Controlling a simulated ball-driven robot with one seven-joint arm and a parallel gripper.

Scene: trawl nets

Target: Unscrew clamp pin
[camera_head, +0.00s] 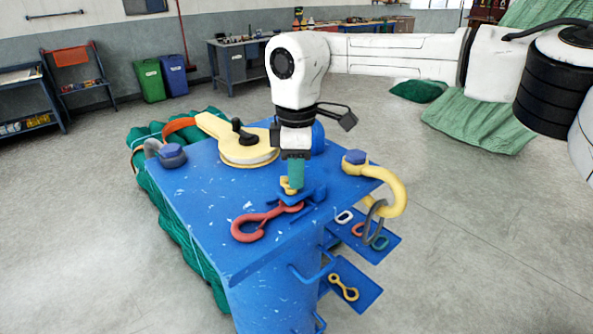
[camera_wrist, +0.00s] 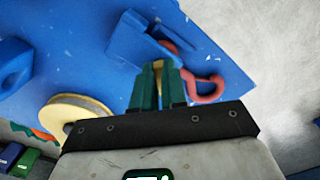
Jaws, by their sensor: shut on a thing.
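My gripper (camera_head: 296,180) points straight down over the blue table, its teal fingers shut on a small yellow pin (camera_head: 287,187). In the wrist view the teal fingers (camera_wrist: 158,85) stand close together, with a strip of the yellow pin (camera_wrist: 158,64) between them. The pin is at a blue clamp bracket (camera_head: 313,193) on the table top; the bracket also shows in the wrist view (camera_wrist: 128,38). The fingers hide most of the pin, so I cannot tell how deep it sits. A red hook (camera_head: 248,235) lies beside the clamp, its eye end close to the pin.
The blue table (camera_head: 210,215) carries a yellow pulley block (camera_head: 215,125) behind left and a yellow shackle (camera_head: 390,185) at the right corner. Lower blue shelves (camera_head: 380,245) hold small links. Green netting (camera_head: 165,210) hangs at the left. Open floor lies right.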

